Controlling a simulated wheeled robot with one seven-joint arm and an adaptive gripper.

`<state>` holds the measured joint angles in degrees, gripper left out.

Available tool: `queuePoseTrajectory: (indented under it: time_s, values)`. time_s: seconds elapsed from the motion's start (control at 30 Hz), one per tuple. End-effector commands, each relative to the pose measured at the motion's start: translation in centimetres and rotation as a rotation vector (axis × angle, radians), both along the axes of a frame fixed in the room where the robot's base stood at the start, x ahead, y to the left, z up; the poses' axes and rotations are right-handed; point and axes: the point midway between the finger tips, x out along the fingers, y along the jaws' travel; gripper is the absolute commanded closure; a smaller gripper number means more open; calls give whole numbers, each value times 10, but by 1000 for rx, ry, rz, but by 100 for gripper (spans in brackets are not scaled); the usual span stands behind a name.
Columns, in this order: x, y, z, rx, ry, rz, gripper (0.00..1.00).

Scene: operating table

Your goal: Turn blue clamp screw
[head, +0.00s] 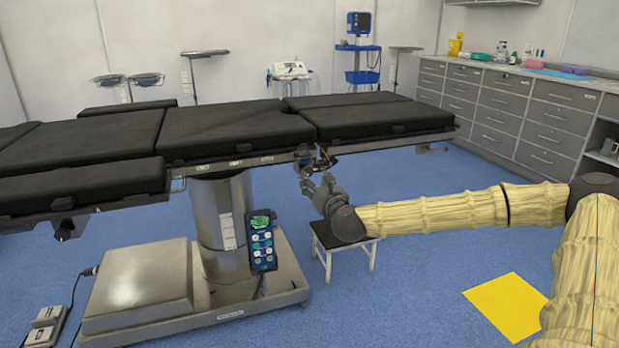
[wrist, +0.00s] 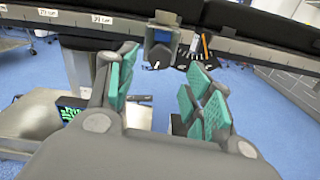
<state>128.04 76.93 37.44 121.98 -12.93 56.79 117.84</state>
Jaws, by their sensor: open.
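A dark clamp with a blue part (wrist: 162,37) hangs on the table's side rail, in the upper middle of the wrist view. A dark knob-like piece (wrist: 158,57) shows at its lower end; I cannot tell clearly whether this is the screw. In the head view the clamp (head: 303,155) is small, at the rail below the right table section. My gripper (head: 320,183) is open and empty, a little below and to the right of the clamp. In the wrist view, the gap between its green-padded fingers (wrist: 162,86) lies below the clamp, apart from it.
The operating table (head: 235,125) has black pads and a metal rail (head: 240,162). A dark holder (wrist: 203,62) hangs right of the clamp. A handset (head: 262,241) hangs by the column. A small stool (head: 347,252) stands beneath my gripper. Blue floor is clear toward the cabinets.

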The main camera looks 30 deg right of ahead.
Motion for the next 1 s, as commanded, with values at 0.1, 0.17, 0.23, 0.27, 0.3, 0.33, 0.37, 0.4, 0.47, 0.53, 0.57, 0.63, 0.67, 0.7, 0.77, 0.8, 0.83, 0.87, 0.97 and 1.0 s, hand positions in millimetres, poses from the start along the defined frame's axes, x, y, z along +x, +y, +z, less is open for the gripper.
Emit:
queuePoseTrajectory:
  time_s: [0.1,0.17,0.23,0.27,0.3,0.33,0.37,0.4,0.47,0.53,0.57,0.63,0.67,0.7,0.77,0.8,0.83,0.87,0.97,1.0]
  values:
    - [18,-4,-2,-3,1,0,49]
    - [26,-5,-2,-3,2,1,49]
    - [34,-8,-2,-3,2,0,49]
    - [37,-9,-2,-3,2,0,49]
    - [41,-9,-2,-3,2,0,49]
    - [44,-10,-2,-1,2,0,49]
    - [46,-11,-2,-1,2,0,49]
    - [48,-12,-2,-1,2,0,49]
    - [51,-12,-1,-1,2,0,49]
    - [53,-12,-1,-2,2,1,49]
    - [54,-12,-1,-1,2,1,49]
    - [54,-12,-1,-1,2,1,49]
    - [54,-12,-1,-1,2,1,49]
    - [54,-12,-1,-1,2,1,49]
    - [54,-12,-1,-1,2,1,49]
    - [54,-12,-1,-1,2,1,49]
    - [54,-12,-1,-1,2,1,50]
    - [54,-13,-1,-1,2,1,56]
    - [54,-13,-1,-1,2,1,74]
    - [54,-13,-1,-1,2,1,81]
